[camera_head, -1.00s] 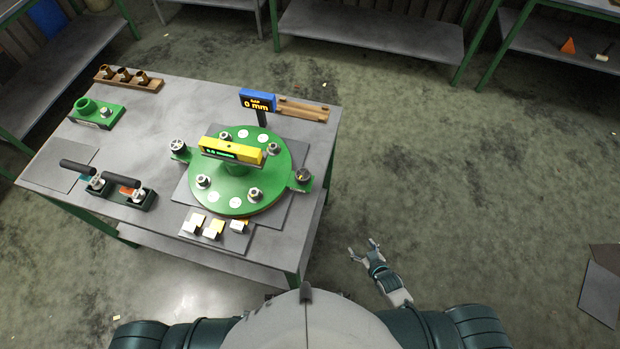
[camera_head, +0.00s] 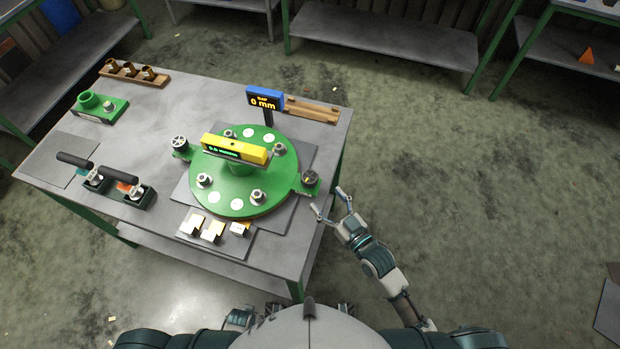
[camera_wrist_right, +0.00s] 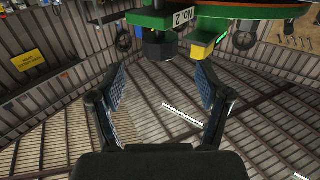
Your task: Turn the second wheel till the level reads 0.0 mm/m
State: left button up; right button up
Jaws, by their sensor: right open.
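The yellow level (camera_head: 235,149) lies across the middle of the round green plate (camera_head: 222,197); its green digits are too small to read surely. The second wheel (camera_head: 310,178) is a dark knob at the plate's right edge. In the right wrist view, the wheel (camera_wrist_right: 160,46) hangs from a green bracket beside a "No. 2" label (camera_wrist_right: 183,17). My right gripper (camera_head: 330,200) is open and empty, just right of and nearer than the wheel, apart from it. In the wrist view its fingers (camera_wrist_right: 160,88) stand wide below the wheel. My left gripper is not seen.
Another wheel (camera_head: 180,143) sits at the plate's left edge. A blue gap display (camera_head: 265,98) reading 0 mm stands behind the plate. Several small blocks (camera_head: 212,231) lie in front.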

aim_at(310, 179)
jog(key=x, duration=0.8)
jog(key=shift+w+a+f, duration=0.1)
jog(key=shift+w+a, duration=0.05)
jog(key=shift+w, duration=0.2)
jog(key=c, duration=1.2)
